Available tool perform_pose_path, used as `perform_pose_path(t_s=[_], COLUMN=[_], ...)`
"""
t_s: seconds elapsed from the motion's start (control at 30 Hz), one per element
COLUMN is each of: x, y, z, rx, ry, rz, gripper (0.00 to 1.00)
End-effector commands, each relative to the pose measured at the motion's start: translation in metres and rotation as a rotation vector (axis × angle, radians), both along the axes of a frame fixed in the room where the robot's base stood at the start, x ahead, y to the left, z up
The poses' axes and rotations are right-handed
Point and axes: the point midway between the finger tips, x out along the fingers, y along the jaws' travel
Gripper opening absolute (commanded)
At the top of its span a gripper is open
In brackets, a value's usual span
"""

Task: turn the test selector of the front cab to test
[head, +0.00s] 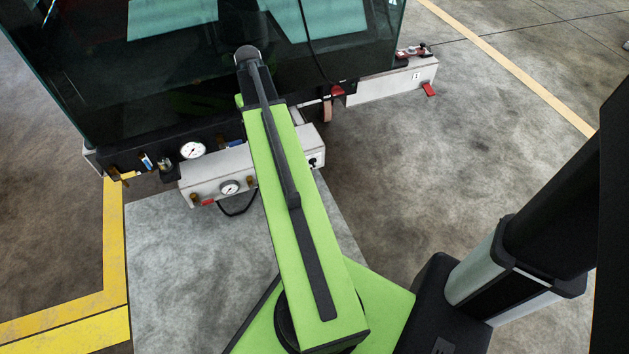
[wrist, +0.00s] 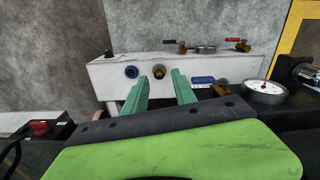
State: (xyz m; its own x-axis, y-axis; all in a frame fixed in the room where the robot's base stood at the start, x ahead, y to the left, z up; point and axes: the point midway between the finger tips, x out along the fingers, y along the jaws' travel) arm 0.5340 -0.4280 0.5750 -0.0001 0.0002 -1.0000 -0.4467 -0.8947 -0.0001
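My gripper (wrist: 161,80) shows in the wrist view with its two green fingers apart and nothing between them. Past the fingertips is a pale grey box (wrist: 230,65) with a blue-ringed port (wrist: 131,71) and a brass port (wrist: 158,71). A small black knob (wrist: 108,53) sticks out at the box's left end. In the head view this box (head: 205,180) sits under the front of the dark-glazed cab (head: 150,75), with a black knob (head: 312,162) at its right end. I cannot tell for sure which part is the test selector. My arm hides the gripper in the head view.
The box carries a blue-handled valve (wrist: 203,80), red-handled valve (head: 207,202) and gauge (head: 230,187). A larger gauge (head: 192,150) sits left on the cab's edge. Another grey box (head: 390,82), marked 1, is at the right. The floor (head: 460,150) right of the cab is clear.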

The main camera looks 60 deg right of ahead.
Motion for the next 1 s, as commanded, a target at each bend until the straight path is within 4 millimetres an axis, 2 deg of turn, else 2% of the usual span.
perform_pose_path(t_s=[0.03, 0.1, 0.2, 0.3, 0.4, 0.53, 0.67, 0.77, 1.0], x=[-0.020, -0.048, -0.083, -0.104, -0.112, -0.113, -0.112, -0.112, -0.111], y=[-0.043, -0.084, -0.126, -0.149, -0.156, -0.156, -0.155, -0.155, -0.155], z=[-0.051, -0.076, -0.099, -0.108, -0.108, -0.107, -0.116, -0.130, -0.180], rx=[0.000, 0.000, 0.001, 0.001, 0.001, 0.000, 0.000, 0.000, 0.000], ry=[0.000, 0.000, 0.000, 0.000, 0.000, 0.000, 0.000, 0.000, 0.000], rz=[-0.048, -0.093, -0.141, -0.166, -0.175, -0.175, -0.174, -0.174, -0.173], gripper=[0.33, 0.33, 0.33, 0.33, 0.33, 0.33, 0.33, 0.33, 0.33])
